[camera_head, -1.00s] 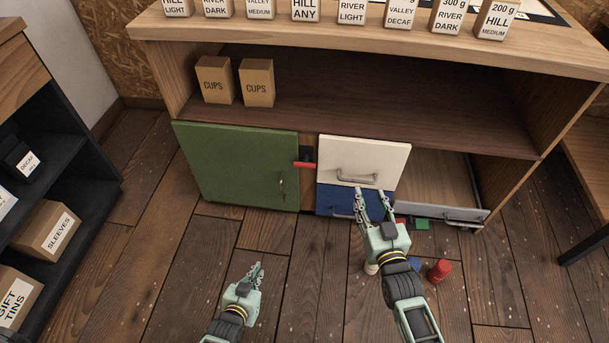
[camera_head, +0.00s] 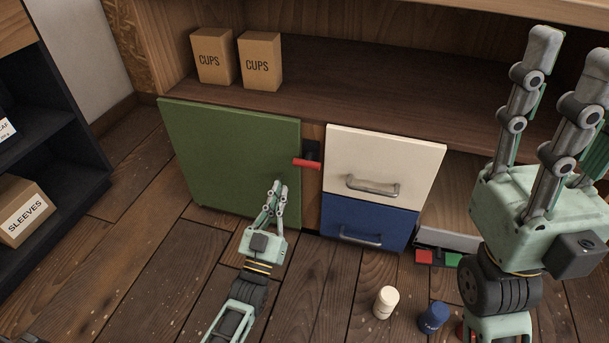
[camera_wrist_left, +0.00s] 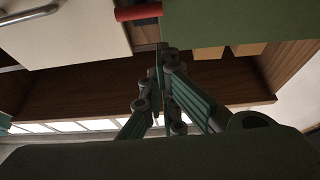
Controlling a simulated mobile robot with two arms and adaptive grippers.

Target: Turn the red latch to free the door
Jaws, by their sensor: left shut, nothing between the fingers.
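The red latch (camera_head: 306,164) sits on the post between the green door and the drawers. Its bar lies about level and reaches left over the edge of the green door (camera_head: 225,155), which is closed. In the left wrist view the latch (camera_wrist_left: 138,12) shows at the top, beside the door (camera_wrist_left: 240,20). My left gripper (camera_head: 279,187) is shut and empty, with its fingertips in front of the door, below and left of the latch. It hides the door's handle. My right gripper (camera_head: 570,48) is raised close to the head camera, its fingers apart and empty.
A white drawer (camera_head: 385,155) and a blue drawer (camera_head: 368,219) with metal handles lie right of the latch. White (camera_head: 386,302) and blue (camera_head: 434,318) canisters stand on the floor. CUPS boxes (camera_head: 212,57) sit on the shelf above.

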